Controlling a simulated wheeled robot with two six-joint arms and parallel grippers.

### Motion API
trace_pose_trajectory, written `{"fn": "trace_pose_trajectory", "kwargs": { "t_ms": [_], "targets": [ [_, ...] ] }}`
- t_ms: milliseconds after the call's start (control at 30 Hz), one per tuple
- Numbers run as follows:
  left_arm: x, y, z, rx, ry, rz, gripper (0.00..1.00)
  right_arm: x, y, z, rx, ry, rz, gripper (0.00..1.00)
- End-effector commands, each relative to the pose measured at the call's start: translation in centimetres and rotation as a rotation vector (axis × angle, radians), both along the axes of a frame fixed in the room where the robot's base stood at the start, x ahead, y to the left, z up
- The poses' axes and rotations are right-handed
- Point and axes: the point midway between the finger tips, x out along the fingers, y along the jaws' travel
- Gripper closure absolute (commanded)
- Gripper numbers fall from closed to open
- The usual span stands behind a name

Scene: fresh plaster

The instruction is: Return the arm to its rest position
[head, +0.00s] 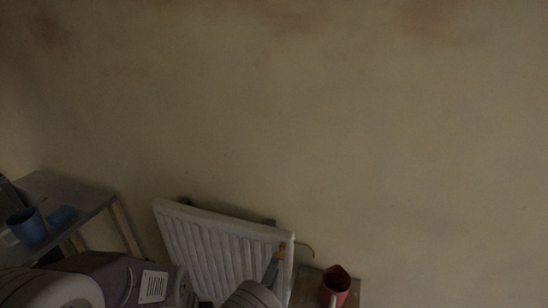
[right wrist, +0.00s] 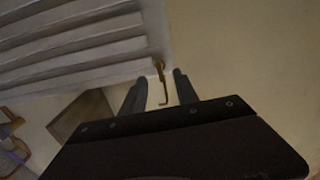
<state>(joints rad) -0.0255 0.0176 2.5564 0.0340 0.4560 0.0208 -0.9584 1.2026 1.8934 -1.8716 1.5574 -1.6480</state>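My right gripper (head: 272,268) is in front of the right end of a white radiator (head: 205,248) in the head view. In the right wrist view its two grey fingers (right wrist: 161,78) stand apart, so it is open. A thin bent brass-coloured pipe with a fitting (right wrist: 160,68) at the radiator's corner shows in the gap between the fingers. I cannot tell how far beyond the fingertips it lies, and I see no grip on it. My left gripper does not show in either view.
A grey table (head: 68,192) at the left holds a blue mug (head: 28,226) and a small blue item (head: 62,216). A red jug (head: 336,284) stands on a wooden surface (head: 308,284) right of the radiator. The stained plaster wall (head: 300,120) fills the rest.

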Motion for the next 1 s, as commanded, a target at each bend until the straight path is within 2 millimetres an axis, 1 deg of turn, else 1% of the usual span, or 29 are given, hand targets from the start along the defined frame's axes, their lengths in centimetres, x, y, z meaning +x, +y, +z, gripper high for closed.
{"fn": "trace_pose_trajectory", "kwargs": {
  "t_ms": [33,100,200,300,400,467,533,567,633,667,700,767,800,833,867,900,933,967,1000],
  "targets": [
    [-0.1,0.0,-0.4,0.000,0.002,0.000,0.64,1.0,-0.5,-0.2,0.002,-0.002,-0.005,0.64],
    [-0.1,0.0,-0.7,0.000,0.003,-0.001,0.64,2.0,-0.8,-0.2,0.002,-0.001,-0.005,0.64],
    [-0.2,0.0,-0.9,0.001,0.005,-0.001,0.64,3.1,-1.1,-0.1,0.004,-0.001,-0.004,0.64],
    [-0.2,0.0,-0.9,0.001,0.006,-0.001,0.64,3.6,-1.2,0.0,0.003,-0.001,-0.002,0.64],
    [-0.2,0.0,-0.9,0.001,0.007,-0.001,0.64,3.7,-1.2,0.1,0.005,-0.002,-0.002,0.64],
    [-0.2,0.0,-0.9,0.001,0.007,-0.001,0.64,3.7,-1.7,0.2,0.018,-0.001,-0.017,0.64],
    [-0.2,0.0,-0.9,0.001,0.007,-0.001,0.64,3.7,-3.7,0.5,0.079,0.004,-0.085,0.64],
    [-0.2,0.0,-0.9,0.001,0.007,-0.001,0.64,3.6,-5.2,0.7,0.126,0.005,-0.139,0.64],
    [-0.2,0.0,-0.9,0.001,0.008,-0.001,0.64,2.7,-10.0,1.2,0.292,-0.001,-0.319,0.64],
    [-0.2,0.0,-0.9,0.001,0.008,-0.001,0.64,1.8,-12.5,1.3,0.385,-0.014,-0.424,0.64],
    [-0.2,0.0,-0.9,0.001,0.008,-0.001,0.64,0.1,-15.9,1.4,0.530,-0.046,-0.579,0.64],
    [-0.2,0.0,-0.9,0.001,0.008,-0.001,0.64,-3.6,-20.3,1.2,0.771,-0.133,-0.838,0.64],
    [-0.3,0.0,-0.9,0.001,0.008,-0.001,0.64,-6.6,-22.6,0.9,0.948,-0.226,-1.030,0.64],
    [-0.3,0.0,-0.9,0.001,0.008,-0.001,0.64,-9.2,-23.8,0.7,1.090,-0.321,-1.188,0.64],
    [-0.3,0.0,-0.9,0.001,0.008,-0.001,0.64,-11.8,-24.6,0.3,1.239,-0.439,-1.353,0.64],
    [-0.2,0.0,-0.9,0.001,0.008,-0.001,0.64,-15.0,-24.6,-0.1,1.425,-0.628,-1.566,0.64],
    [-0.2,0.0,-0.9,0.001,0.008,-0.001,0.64,-16.9,-24.2,-0.3,1.552,-0.788,-1.717,0.64],
    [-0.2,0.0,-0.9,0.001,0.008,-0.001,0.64,-18.3,-23.4,-0.4,1.665,-0.959,-1.856,0.64],
    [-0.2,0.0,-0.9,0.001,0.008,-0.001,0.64,-19.6,-22.2,-0.4,1.792,-1.203,-2.023,0.64]
  ]
}}
